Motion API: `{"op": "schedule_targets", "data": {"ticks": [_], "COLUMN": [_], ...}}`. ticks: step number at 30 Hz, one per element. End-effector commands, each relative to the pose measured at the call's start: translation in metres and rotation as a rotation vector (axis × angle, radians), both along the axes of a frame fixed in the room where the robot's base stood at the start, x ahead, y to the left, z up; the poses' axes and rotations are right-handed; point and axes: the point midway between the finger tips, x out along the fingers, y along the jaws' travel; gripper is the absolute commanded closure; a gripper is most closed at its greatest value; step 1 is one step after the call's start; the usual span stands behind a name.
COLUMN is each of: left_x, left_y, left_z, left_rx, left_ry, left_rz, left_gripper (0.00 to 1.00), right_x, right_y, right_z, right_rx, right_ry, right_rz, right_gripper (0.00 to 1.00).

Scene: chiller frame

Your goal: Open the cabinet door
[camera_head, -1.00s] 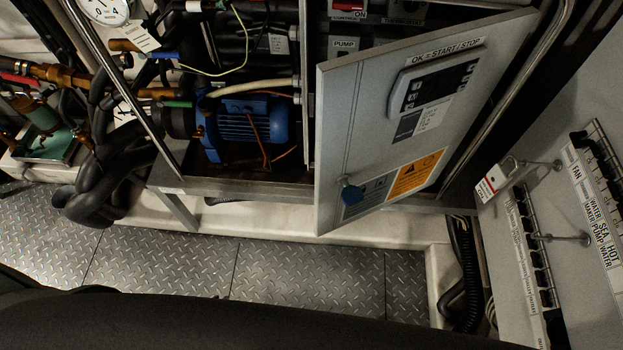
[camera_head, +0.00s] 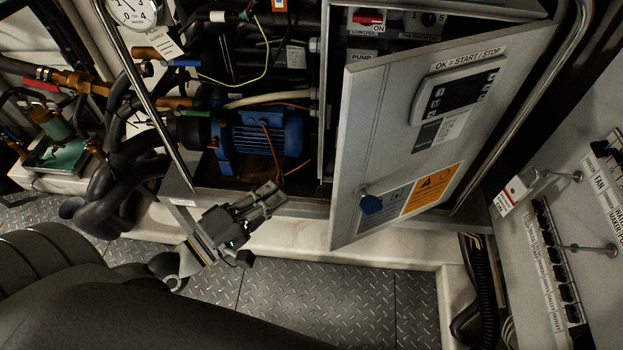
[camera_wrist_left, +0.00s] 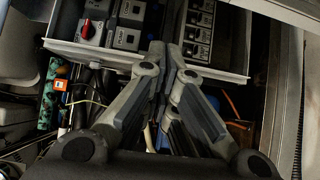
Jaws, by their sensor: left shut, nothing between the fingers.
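The grey cabinet door (camera_head: 387,150) stands partly open in the head view, swung out from the cabinet on its right side. My right gripper is not in view.
A blue pump motor (camera_head: 259,138) sits inside the frame behind my left gripper. A metal upright bar (camera_head: 146,93) stands at left. Chequer-plate floor (camera_head: 300,291) lies in front.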

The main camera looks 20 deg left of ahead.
Motion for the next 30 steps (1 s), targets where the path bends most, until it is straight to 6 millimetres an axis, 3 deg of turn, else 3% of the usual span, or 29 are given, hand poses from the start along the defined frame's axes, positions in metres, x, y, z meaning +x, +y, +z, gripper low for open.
{"op": "schedule_targets", "data": {"ticks": [8,22,30], "left_x": [0.025,0.093,0.066], "left_y": [-0.011,-0.042,-0.067], "left_z": [0.004,0.004,0.001], "left_rx": [-0.005,-0.003,0.0], "left_ry": [-0.008,-0.005,-0.001], "left_rz": [0.002,0.001,0.0], "left_gripper": [1.0,1.0,1.0], "right_x": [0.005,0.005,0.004], "right_y": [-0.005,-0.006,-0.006], "right_z": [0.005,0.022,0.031], "right_rx": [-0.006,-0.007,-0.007], "right_ry": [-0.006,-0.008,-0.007], "right_rz": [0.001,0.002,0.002], "right_gripper": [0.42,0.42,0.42]}}
